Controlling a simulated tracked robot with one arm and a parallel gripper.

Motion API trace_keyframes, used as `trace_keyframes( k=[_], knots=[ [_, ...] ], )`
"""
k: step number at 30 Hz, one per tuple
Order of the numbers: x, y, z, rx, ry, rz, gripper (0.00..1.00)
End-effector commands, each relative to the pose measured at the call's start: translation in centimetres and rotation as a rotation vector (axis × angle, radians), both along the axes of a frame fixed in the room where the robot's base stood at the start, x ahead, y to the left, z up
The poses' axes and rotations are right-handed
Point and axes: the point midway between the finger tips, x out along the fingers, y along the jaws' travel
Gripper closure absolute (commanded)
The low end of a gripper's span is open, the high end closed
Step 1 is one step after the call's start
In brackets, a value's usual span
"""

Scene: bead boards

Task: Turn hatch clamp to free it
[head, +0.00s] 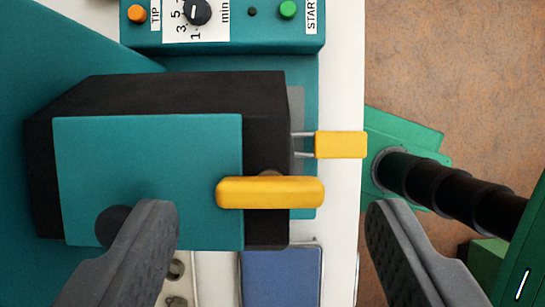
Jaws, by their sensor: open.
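The hatch clamp (270,192) is a yellow bar with rounded ends, lying left to right across the right edge of the teal hatch (150,160). The hatch sits on a black housing (267,110). A black round knob (113,224) is at the hatch's lower left, partly hidden by a finger. My gripper (272,212) is open, with one grey finger over the hatch's lower left and the other to the right past the white edge. The clamp's bar lies between and above the fingertips in the picture, and I see no contact.
A yellow tag (341,144) on two thin prongs sticks out right of the housing. A teal control panel (225,35) with a dial and buttons is at the top. A blue panel (281,275) lies below. A green stand with a black ribbed post (445,185) is at right.

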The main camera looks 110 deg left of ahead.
Motion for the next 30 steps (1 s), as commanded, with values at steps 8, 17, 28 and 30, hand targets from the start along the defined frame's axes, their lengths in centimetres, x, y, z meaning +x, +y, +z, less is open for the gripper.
trace_keyframes(
  k=[8, 17, 28, 30],
  knots=[
    [0.2, -0.6, -1.5, -0.001, -0.002, 0.002, 0.4],
    [0.2, -0.7, -1.5, -0.001, -0.002, 0.001, 0.57],
    [0.2, -0.7, -1.6, 0.0, -0.002, 0.011, 0.85],
    [0.2, -0.7, -1.7, 0.001, -0.002, 0.026, 0.85]
  ],
)
